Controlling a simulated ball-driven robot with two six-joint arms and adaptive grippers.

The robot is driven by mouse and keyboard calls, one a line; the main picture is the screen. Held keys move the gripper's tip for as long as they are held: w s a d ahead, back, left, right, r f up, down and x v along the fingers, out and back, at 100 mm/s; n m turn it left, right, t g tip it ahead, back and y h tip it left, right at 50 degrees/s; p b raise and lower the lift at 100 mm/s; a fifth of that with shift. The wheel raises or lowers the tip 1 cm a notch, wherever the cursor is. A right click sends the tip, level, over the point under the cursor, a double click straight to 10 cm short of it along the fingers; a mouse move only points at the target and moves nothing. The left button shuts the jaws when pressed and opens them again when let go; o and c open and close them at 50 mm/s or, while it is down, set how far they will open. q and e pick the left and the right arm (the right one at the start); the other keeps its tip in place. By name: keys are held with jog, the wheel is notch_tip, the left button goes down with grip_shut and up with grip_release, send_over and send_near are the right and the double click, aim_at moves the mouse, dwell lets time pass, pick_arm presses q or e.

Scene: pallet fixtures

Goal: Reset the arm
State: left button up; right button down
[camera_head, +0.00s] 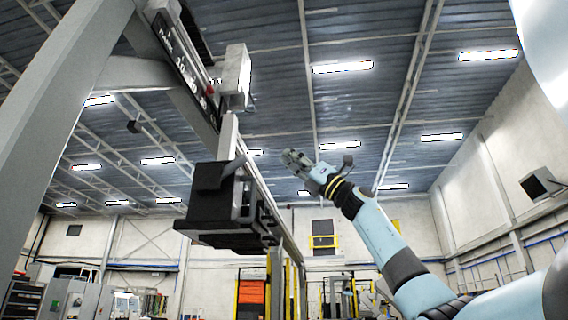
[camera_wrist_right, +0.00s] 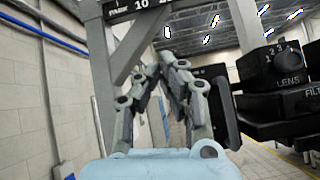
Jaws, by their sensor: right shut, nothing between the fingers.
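My right arm comes in from the lower right in the head view and reaches up toward the middle. My right gripper (camera_head: 296,158) is at its end, raised in open air, shut and empty. In the right wrist view the fingers of the gripper (camera_wrist_right: 163,64) come together at their tips with nothing between them. My left gripper is in neither view.
A grey gantry frame (camera_head: 180,75) stands at the left and carries a black hanging unit (camera_head: 230,205), left of my right gripper. The wrist view shows black equipment (camera_wrist_right: 275,95) at the right. A white brick wall (camera_head: 488,190) stands at the right.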

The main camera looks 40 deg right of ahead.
dwell(0.5)
